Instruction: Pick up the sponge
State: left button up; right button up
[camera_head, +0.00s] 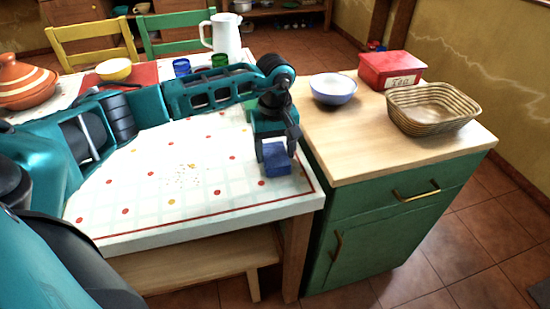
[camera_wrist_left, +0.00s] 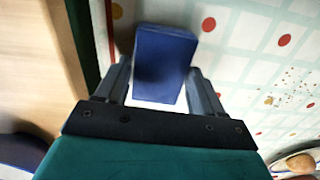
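The sponge is a blue block (camera_head: 277,160) at the right end of the table in the head view. It also shows in the left wrist view as a blue block (camera_wrist_left: 163,60) between the two fingers. My left gripper (camera_head: 275,150) points down, with its fingers against opposite sides of the sponge. It appears shut on it. Whether the sponge's underside is clear of the table is hard to tell. My right gripper is not in view.
The white dotted table (camera_head: 140,195) has a tagine (camera_head: 24,82), a white pitcher (camera_head: 225,35) and blue and green cups farther back. The green cabinet (camera_head: 390,220) beside it carries a bowl (camera_head: 333,90), a red box (camera_head: 390,68) and a wicker basket (camera_head: 432,106).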

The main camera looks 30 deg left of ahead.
aim_at(275, 154)
pick_arm(q)
jog(key=c, duration=0.6)
notch_tip(275, 154, up, 20)
jog(key=p, duration=0.2)
dwell(0.3)
jog(key=o, duration=0.4)
jog(key=c, duration=0.3)
